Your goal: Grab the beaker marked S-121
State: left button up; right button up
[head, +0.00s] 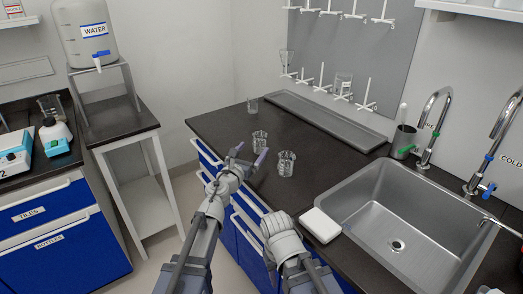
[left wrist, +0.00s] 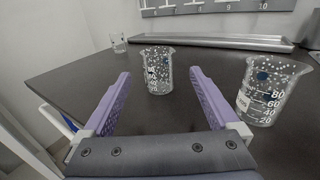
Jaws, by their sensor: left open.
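Three clear glass beakers with white scale marks stand upright on the dark counter. The middle beaker (head: 260,139) is just beyond my left gripper (head: 251,151); in the left wrist view this beaker (left wrist: 157,72) shows between and beyond the purple fingertips (left wrist: 160,76). The gripper is open and empty. A nearer beaker (head: 287,164) stands to its right, with a pale label edge in the left wrist view (left wrist: 268,92). A farther beaker (head: 252,104) stands near the counter's back left; it also shows in the left wrist view (left wrist: 118,43). I cannot read S-121 on any. My right gripper's fingers are not visible.
A steel sink (head: 397,244) with taps is at the right, with a white block (head: 320,226) by its edge. The counter around the beakers is clear.

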aim_at(257, 140)
pick_arm(q)
jog(key=shift+a+r+p+x, duration=0.1)
jog(key=shift+r+p+x, duration=0.05)
jog(key=shift+x, duration=1.85)
jog(key=shift+a+r+p+x, duration=0.1)
jog(key=shift+r+p+x, duration=0.05)
jog(key=shift+x, duration=1.8)
jog(key=c, duration=1.4)
jog(key=shift+c, duration=0.2)
jog(key=shift+r, duration=0.1)
notch_tip(257, 140, up, 10)
jog(key=p, duration=1)
